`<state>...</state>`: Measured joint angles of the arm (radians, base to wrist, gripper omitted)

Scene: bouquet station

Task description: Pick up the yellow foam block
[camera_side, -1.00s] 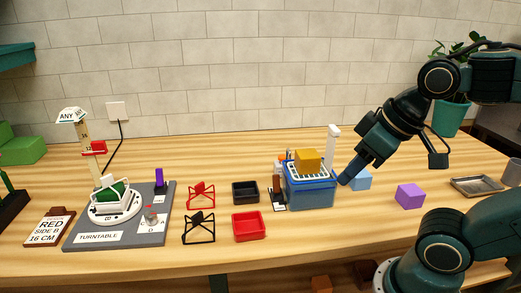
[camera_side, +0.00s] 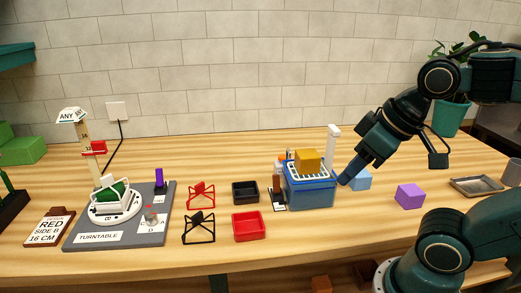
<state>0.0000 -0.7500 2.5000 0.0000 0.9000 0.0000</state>
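The yellow foam block (camera_side: 307,160) sits on top of the blue box (camera_side: 311,193), which has a white perforated top. My gripper (camera_side: 347,180) points down and to the left, with its tip just right of the blue box and lower than the yellow block. It looks apart from the yellow block. Its fingers are seen edge-on, so I cannot tell whether they are open or shut. A light blue block (camera_side: 361,181) is partly hidden behind the gripper tip.
A white post (camera_side: 333,143) rises behind the blue box. A purple block (camera_side: 410,196) and a metal tray (camera_side: 477,186) lie to the right. Black (camera_side: 245,192) and red (camera_side: 249,226) trays and the turntable (camera_side: 115,207) are left. The front middle table is clear.

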